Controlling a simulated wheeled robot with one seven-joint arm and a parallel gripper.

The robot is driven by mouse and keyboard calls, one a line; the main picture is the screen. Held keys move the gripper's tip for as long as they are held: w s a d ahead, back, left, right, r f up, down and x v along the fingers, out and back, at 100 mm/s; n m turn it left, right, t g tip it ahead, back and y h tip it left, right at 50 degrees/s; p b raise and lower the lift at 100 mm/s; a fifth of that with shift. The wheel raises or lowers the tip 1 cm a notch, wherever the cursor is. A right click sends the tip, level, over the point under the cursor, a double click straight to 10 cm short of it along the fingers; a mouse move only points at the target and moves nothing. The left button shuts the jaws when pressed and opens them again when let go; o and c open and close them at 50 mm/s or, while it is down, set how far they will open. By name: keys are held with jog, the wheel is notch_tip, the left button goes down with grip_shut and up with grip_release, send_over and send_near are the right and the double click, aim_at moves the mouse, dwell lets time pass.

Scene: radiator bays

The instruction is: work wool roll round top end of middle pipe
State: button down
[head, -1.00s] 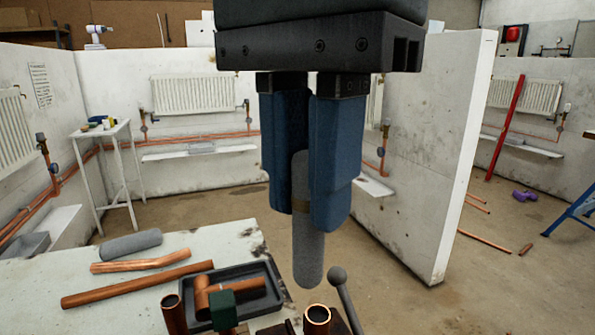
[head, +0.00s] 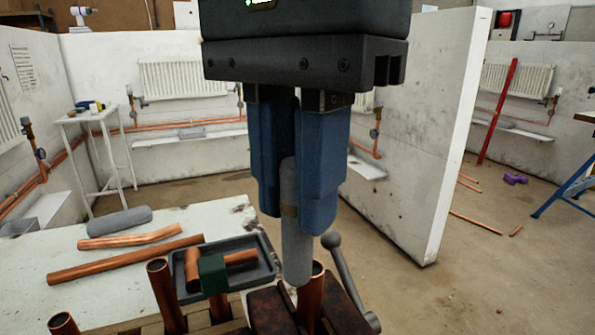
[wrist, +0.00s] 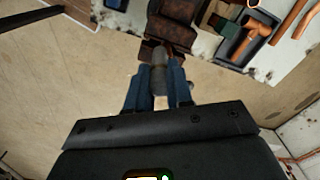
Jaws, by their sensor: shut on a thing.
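The roll also shows between the fingers in the wrist view (wrist: 158,76). Its lower end overlaps the open top of a copper pipe (head: 316,290) in the head view; whether they touch I cannot tell. Other upright copper pipes stand to the left: one near the tray (head: 165,295) and one at the bottom left (head: 63,323). A copper length shows below a green block (head: 213,274). Which pipe is the middle one is unclear.
A dark vice (head: 277,308) with a ball-ended lever (head: 338,260) stands close to the roll. The pale bench (head: 190,222) holds a second grey roll (head: 119,221), loose copper pipes (head: 128,257) and a dark tray (head: 262,268). A white partition (head: 425,140) rises behind.

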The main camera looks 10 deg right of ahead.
aim_at(298, 241)
jog(key=shift+f, duration=0.15)
jog(key=shift+f+b, duration=0.45)
jog(key=shift+b, duration=0.05)
dwell(0.4)
jog(key=shift+f+b, duration=1.2)
jog(key=shift+f, duration=0.25)
jog(key=shift+f+b, duration=0.3)
jog(key=shift+b, duration=0.05)
jog(key=shift+w+d, duration=0.1)
jog(key=shift+w, duration=0.05)
